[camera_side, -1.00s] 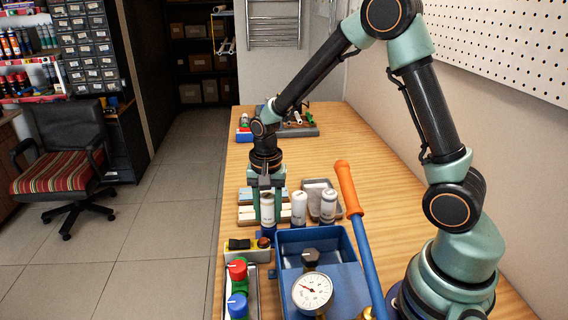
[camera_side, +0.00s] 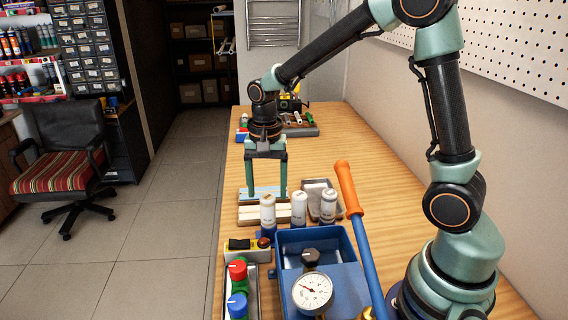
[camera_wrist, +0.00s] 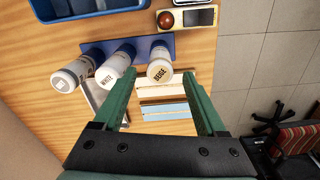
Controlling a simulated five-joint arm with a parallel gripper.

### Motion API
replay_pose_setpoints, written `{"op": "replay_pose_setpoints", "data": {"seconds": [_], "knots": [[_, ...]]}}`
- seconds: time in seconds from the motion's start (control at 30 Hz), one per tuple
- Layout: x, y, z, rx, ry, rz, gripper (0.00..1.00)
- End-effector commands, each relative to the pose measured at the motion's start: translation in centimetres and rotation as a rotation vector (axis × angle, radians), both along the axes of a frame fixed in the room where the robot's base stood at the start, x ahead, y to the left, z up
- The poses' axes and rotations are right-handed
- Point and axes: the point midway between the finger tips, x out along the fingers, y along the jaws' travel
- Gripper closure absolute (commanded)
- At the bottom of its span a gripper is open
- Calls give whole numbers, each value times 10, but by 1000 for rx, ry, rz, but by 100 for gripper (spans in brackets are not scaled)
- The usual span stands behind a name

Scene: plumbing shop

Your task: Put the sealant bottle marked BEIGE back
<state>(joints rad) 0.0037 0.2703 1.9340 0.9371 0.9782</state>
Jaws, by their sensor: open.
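The sealant bottle marked BEIGE (camera_wrist: 160,62) stands in a blue rack (camera_wrist: 88,49) in the wrist view, at the right end of a row of three. In the side view it is the leftmost bottle (camera_side: 268,213) and looks upright. Beside it in the rack are the bottle marked WHITE (camera_wrist: 115,68) and a third bottle (camera_wrist: 70,76), whose label I cannot read. My gripper (camera_side: 267,195) is open and empty, just beyond the BEIGE bottle in the side view. Its fingers are apart, with nothing between them. The bottle's foot is partly hidden.
Strips (camera_side: 248,212) in white and blue lie beyond the rack, near a grey tray (camera_side: 316,186). The table's middle beyond is clear.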

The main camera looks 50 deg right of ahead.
Motion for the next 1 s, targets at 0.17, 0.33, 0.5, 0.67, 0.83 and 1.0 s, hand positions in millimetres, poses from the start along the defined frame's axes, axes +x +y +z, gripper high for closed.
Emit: {"op": "replay_pose_setpoints", "data": {"seconds": [0.17, 0.33, 0.5, 0.67, 0.83, 1.0], "knots": [[1, 0, 35, 0, -5, 0, 26], [1, 0, 54, 0, -2, 0, 26], [-4, 0, 66, -1, -22, 38, 26], [-23, 0, 87, -12, -112, 207, 26], [-53, 1, 109, -58, -239, 466, 26], [-81, 1, 118, -133, -353, 711, 26]]}}
